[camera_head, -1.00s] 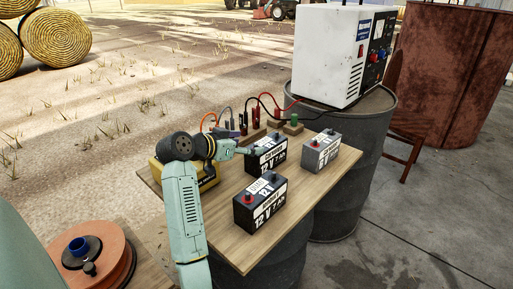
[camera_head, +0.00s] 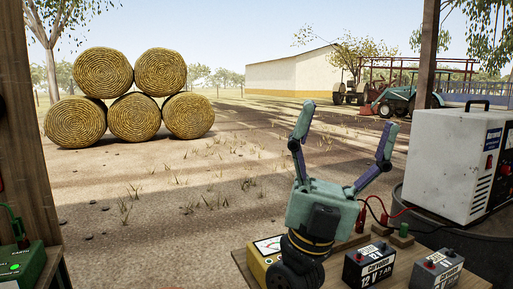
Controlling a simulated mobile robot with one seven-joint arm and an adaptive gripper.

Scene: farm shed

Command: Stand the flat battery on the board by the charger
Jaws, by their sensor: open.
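My gripper (camera_head: 348,118) is raised in front of the camera, its two fingers spread wide and pointing up, with nothing between them. Its lower part hides part of the tabletop. A black 12 V battery (camera_head: 372,268) stands upright at the bottom, right of my wrist. A grey battery (camera_head: 436,270) stands right of it, cut by the lower edge. I cannot tell which battery is flat. The white charger (camera_head: 450,165) stands at the right, with red and black leads running left from it. The wooden tabletop (camera_head: 338,266) shows only in part; I cannot tell a separate board.
A yellow meter box (camera_head: 264,246) stands left of my wrist. A small block with a green top (camera_head: 402,236) is behind the batteries. A green device (camera_head: 22,262) is at the lower left, beside a wooden post. Bales (camera_head: 130,95) and tractors are far off.

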